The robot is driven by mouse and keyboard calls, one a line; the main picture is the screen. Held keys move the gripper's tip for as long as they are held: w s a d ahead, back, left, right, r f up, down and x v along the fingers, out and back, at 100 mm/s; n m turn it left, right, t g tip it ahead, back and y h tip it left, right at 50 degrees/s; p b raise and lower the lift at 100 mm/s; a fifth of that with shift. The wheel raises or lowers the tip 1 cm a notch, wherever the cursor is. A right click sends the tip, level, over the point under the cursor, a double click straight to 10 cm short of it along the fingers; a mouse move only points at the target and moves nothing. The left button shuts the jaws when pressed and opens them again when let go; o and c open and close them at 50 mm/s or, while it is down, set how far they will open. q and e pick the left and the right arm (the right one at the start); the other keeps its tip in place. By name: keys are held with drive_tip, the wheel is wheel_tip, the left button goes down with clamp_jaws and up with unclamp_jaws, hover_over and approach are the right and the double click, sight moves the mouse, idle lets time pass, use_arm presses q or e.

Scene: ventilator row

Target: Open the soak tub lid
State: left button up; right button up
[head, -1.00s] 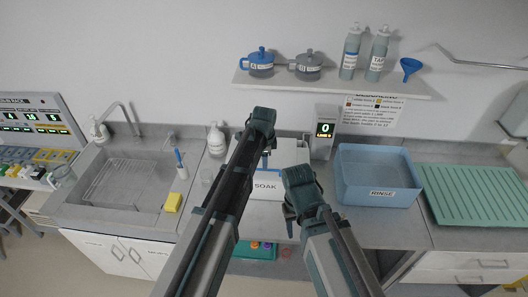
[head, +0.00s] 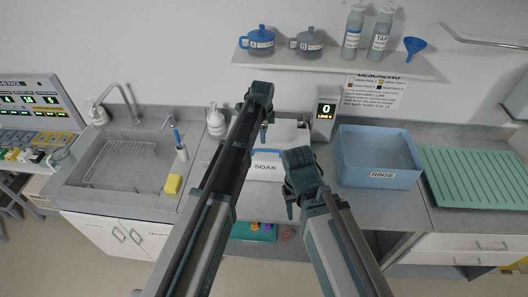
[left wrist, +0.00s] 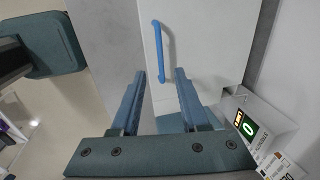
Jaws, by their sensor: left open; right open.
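The soak tub (head: 270,174) is a white box labelled SOAK on the counter, partly hidden behind my arms. Its pale lid (head: 290,133) appears shut in the head view. In the left wrist view the lid (left wrist: 205,40) carries a long blue bar handle (left wrist: 159,50). My left gripper (left wrist: 160,74) is open above the lid; the handle's near end shows between its fingertips, and I cannot tell whether they touch. The left gripper (head: 263,133) also shows over the tub in the head view. My right gripper (head: 291,205) is open and empty in front of the tub's right side.
A grey post with a green display (head: 324,112) stands right behind the tub. A blue RINSE tub (head: 382,178) and a green drain mat (head: 475,175) lie to the right. The sink (head: 125,165), a yellow sponge (head: 173,184) and a white bottle (head: 216,122) are left. A shelf (head: 335,64) hangs above.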

sight(264, 150)
use_arm(q)
drive_tip(key=f+b, duration=0.2)
drive_tip(key=f, duration=0.1)
drive_tip(key=w+f+b, duration=0.1)
drive_tip(key=f+b, duration=0.2)
drive_tip(key=w+f+b, duration=0.1)
drive_tip(key=f+b, duration=0.2)
drive_tip(key=shift+f, duration=0.2)
clamp_jaws()
idle(1.2)
